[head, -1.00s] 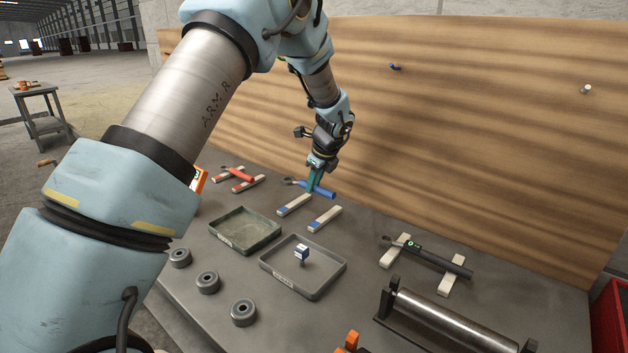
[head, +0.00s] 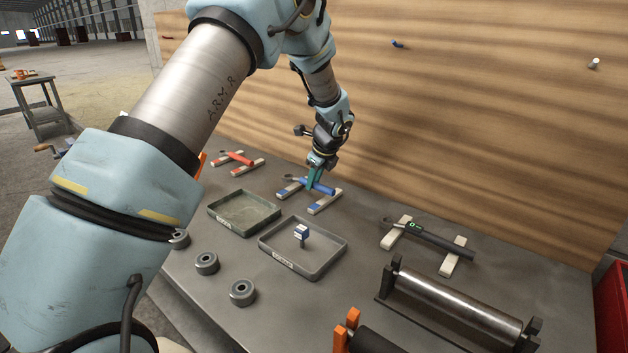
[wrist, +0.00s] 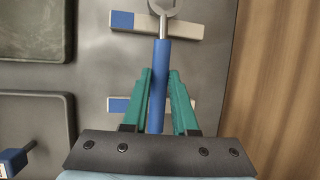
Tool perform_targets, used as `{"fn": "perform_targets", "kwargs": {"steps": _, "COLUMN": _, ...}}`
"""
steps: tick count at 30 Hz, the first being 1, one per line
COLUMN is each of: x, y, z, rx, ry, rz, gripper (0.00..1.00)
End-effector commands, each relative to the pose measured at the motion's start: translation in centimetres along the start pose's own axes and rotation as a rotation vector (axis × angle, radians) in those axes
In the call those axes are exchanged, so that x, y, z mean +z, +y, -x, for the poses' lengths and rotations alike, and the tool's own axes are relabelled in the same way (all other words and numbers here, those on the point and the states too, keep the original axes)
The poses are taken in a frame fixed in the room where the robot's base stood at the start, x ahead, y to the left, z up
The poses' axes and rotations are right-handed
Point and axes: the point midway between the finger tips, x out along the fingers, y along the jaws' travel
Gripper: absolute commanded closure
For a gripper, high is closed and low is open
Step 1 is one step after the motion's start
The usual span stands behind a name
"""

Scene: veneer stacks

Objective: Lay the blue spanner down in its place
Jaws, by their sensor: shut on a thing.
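The blue spanner (head: 324,188) has a blue handle and a grey open head. My gripper (head: 313,184) is shut on the handle, one teal finger on each side, as the wrist view shows around the spanner (wrist: 161,60). The spanner lies across two pale rests with blue ends, the left rest (head: 285,191) under its head end and the right rest (head: 322,205) under its handle. In the wrist view these are the upper rest (wrist: 190,28) and the lower rest (wrist: 118,106). I cannot tell whether the spanner touches them.
A red spanner (head: 241,159) on red-ended rests lies to the left. A black-handled spanner (head: 440,239) lies on rests to the right. Two trays, the green tray (head: 214,217) and the grey tray (head: 330,262), stand in front. A wooden panel (head: 480,110) rises close behind.

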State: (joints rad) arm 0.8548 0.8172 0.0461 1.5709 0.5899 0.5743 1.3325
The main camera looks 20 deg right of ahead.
Motion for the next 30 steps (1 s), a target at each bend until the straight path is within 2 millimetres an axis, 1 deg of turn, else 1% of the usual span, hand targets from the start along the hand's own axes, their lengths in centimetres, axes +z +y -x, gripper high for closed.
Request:
{"fn": "perform_targets", "kwargs": {"steps": 19, "x": -0.5, "y": 0.2, "z": -1.1, "rx": -0.001, "ry": 0.000, "rz": 0.000, "gripper": 1.00}}
{"fn": "perform_targets", "kwargs": {"steps": 20, "x": -0.4, "y": 0.2, "z": -1.1, "rx": -0.001, "ry": 0.000, "rz": 0.000, "gripper": 0.70}}
{"fn": "perform_targets", "kwargs": {"steps": 28, "x": -0.4, "y": 0.2, "z": -1.1, "rx": 0.000, "ry": 0.000, "rz": 0.000, "gripper": 0.40}}
{"fn": "perform_targets", "kwargs": {"steps": 30, "x": -0.4, "y": 0.2, "z": -1.1, "rx": 0.000, "ry": 0.000, "rz": 0.000, "gripper": 0.39}}
